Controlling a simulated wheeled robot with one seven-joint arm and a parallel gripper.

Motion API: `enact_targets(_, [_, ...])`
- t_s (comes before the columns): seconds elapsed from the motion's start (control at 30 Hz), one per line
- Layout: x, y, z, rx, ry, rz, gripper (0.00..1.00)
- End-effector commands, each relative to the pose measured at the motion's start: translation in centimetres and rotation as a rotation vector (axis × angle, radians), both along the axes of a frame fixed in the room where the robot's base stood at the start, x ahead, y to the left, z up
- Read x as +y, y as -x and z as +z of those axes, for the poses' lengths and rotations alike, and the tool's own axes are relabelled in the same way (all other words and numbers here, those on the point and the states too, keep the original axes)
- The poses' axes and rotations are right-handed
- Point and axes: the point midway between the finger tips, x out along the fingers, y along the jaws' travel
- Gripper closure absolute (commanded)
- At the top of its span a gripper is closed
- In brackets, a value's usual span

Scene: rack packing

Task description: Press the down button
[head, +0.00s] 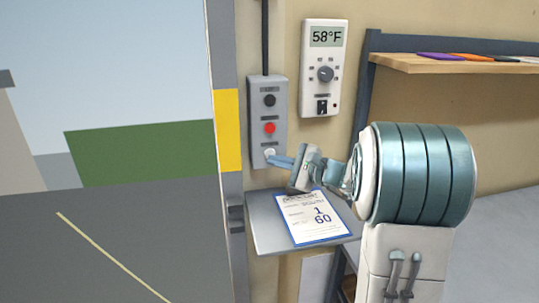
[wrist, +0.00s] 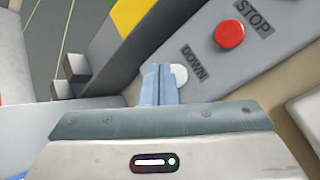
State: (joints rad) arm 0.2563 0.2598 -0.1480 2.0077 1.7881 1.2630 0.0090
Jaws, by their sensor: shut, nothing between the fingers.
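The grey button box (head: 267,99) hangs on the wall with a black button at the top, a red button (head: 269,128) in the middle and a white button (head: 270,153) at the bottom. In the wrist view the white button (wrist: 180,76) is beside the label DOWN (wrist: 193,63), and the red button (wrist: 229,34) is beside the label STOP. My gripper (head: 270,159) is shut and empty, its fingertips at the white button. In the wrist view the fingers (wrist: 158,72) cover part of the white button; I cannot tell whether they touch it.
A small shelf (head: 262,228) below holds a clipboard (head: 308,218). A thermostat panel (head: 323,68) reading 58°F is on the wall to the right. A wooden shelf (head: 420,64) is further right. A yellow-marked door post (head: 228,130) and an open doorway are left.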

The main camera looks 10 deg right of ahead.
Motion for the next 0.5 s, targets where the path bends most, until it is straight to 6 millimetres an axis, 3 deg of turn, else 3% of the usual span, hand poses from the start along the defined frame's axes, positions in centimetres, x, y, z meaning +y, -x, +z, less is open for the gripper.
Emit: enact_targets(0.5, [0.0, -0.87, -0.01, 0.0, 0.0, 0.0, 1.0])
